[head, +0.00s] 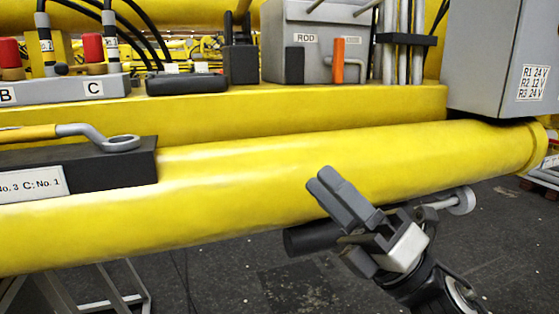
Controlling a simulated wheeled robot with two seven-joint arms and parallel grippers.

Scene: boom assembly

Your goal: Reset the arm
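My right gripper (323,181) comes up from the lower right, in front of the long yellow tube. Its two dark grey fingers point up and to the left and lie side by side, with nothing seen between them. It looks shut and empty. The yellow tube (230,185) runs across the whole view behind it. I cannot tell whether the fingers touch the tube. My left gripper is not in view.
A black block (110,171) with a ring-ended wrench (100,140) sits on the tube at left. Behind stand a labelled connector bar (60,90), a grey ROD box (315,65) and a grey cabinet (490,60). Dark floor (230,275) is open below.

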